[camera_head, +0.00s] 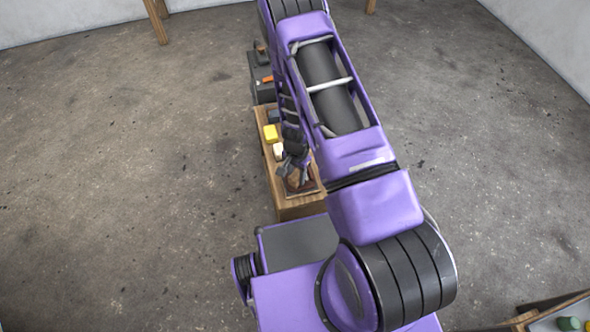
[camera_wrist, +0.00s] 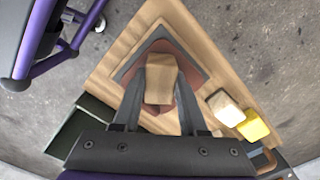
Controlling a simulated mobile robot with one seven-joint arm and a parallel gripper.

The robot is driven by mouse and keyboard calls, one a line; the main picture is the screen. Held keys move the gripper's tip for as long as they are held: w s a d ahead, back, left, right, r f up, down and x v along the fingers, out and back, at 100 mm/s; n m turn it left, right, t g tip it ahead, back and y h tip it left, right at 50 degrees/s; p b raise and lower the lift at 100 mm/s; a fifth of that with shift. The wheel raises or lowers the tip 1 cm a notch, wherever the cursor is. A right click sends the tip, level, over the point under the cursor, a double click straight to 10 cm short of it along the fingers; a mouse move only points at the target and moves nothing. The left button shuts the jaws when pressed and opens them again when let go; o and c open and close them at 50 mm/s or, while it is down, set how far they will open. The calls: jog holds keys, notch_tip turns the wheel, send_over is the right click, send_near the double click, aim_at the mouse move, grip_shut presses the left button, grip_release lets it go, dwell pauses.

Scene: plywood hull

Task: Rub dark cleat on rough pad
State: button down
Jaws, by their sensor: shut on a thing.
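My gripper (camera_wrist: 160,84) is shut on a brown wooden block, the cleat (camera_wrist: 161,72), seen between the two fingers in the wrist view. The cleat is medium brown in this view. It is over the reddish-brown rough pad (camera_wrist: 185,97), which has a dark grey border and lies on a wooden bench top (camera_wrist: 112,68). I cannot tell whether the cleat touches the pad.
A white block (camera_wrist: 224,105) and a yellow block (camera_wrist: 253,126) stand on the bench beside the pad. A dark box (camera_head: 262,88) with an orange item is beyond the bench's far end. A tray with green things (camera_head: 568,324) shows at bottom right. Floor is clear left of the bench.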

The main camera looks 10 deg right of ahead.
jog(key=shift+s+r, duration=0.1)
jog(key=shift+s, duration=0.05)
jog(key=shift+r+p, duration=2.35)
jog(key=shift+r, duration=1.1)
